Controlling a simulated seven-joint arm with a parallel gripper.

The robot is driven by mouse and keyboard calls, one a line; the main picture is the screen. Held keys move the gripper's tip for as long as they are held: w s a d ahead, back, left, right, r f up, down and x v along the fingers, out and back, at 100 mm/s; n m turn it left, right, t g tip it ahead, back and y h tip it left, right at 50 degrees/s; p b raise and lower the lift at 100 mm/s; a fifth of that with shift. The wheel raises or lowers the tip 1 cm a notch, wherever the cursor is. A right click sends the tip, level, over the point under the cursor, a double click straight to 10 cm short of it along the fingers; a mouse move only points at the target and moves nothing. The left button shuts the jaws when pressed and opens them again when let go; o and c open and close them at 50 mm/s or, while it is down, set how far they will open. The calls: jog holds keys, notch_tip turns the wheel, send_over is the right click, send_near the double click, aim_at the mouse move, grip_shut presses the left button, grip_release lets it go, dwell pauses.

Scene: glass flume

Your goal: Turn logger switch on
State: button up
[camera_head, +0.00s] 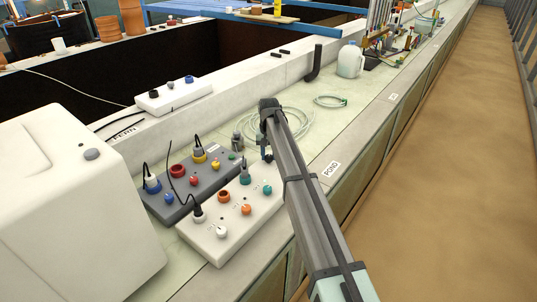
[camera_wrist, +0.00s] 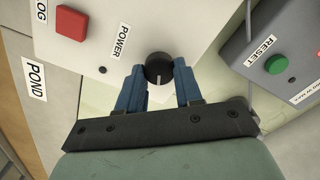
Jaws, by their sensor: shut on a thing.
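In the wrist view a white panel carries a black round knob (camera_wrist: 159,66) beside the printed word POWER, which I take as the logger switch. A pale pointer line shows on the knob's face. My gripper (camera_wrist: 160,75) has its two blue fingers shut on the knob's sides. A square red button (camera_wrist: 71,24) sits on the same panel, by a partly cut-off label ending in OG. In the head view my gripper (camera_head: 267,155) is at the far end of the white box (camera_head: 213,250); the arm and hand hide the knob there.
A grey box (camera_head: 172,215) with knobs and plugged cables lies alongside; its green RESET button (camera_wrist: 277,64) shows in the wrist view. A coiled clear hose (camera_head: 300,128) lies behind. A big white case (camera_head: 75,215) stands left. A POND label (camera_head: 331,168) marks the bench edge.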

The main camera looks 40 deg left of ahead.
aim_at(270, 156)
jog(key=shift+m, duration=2.3)
jog(key=o, duration=1)
jog(key=shift+o, duration=0.2)
notch_tip(270, 156, up, 14)
jog(key=shift+d+f, duration=0.15)
